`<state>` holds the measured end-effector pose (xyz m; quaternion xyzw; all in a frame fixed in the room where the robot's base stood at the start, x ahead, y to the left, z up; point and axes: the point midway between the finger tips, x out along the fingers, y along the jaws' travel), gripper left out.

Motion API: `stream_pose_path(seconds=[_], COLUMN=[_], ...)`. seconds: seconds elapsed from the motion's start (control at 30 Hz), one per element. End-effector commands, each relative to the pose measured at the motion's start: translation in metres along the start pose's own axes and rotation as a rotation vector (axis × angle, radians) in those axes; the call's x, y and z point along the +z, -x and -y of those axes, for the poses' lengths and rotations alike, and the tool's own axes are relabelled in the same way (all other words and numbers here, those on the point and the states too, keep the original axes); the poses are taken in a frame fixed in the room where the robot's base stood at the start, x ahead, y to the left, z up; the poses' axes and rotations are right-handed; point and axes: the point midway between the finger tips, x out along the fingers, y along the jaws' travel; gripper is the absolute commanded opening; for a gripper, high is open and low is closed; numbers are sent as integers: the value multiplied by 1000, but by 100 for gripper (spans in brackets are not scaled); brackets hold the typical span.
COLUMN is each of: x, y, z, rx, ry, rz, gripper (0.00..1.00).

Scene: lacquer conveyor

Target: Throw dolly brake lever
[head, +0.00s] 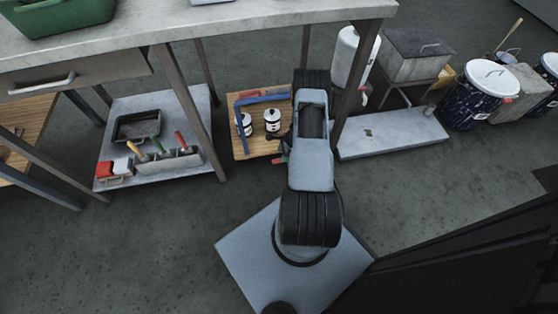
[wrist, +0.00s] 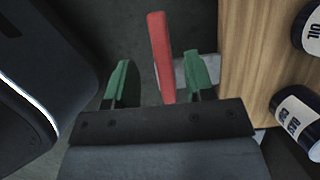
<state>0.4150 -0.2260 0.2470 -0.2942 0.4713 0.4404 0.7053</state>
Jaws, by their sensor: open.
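The dolly (head: 250,154) is a low wooden deck with a blue push bar (head: 240,125), standing under the table. The deck also shows at the right of the wrist view (wrist: 240,60). The red brake lever (wrist: 160,55) stands at the deck's left side in the wrist view; in the head view only a small red bit (head: 279,161) shows at the near edge. My gripper (wrist: 158,84) is open, with a green fingertip on each side of the lever. I cannot tell whether either finger touches it. In the head view my arm partly hides the gripper.
A low shelf (head: 125,178) with a tool block lies left, a pale slab (head: 390,138) right.

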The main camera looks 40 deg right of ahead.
Motion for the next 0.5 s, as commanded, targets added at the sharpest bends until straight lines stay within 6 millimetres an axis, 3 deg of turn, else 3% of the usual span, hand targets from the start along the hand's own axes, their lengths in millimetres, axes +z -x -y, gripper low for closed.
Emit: stream_pose_path(seconds=[0.03, 0.2, 0.5], x=[0, 0, 2], y=[-12, -33, -46], z=[0, 0, 0], rx=[2, 2, 1], ry=[2, 2, 5], rz=[1, 0, 0], gripper=[49, 49, 49])
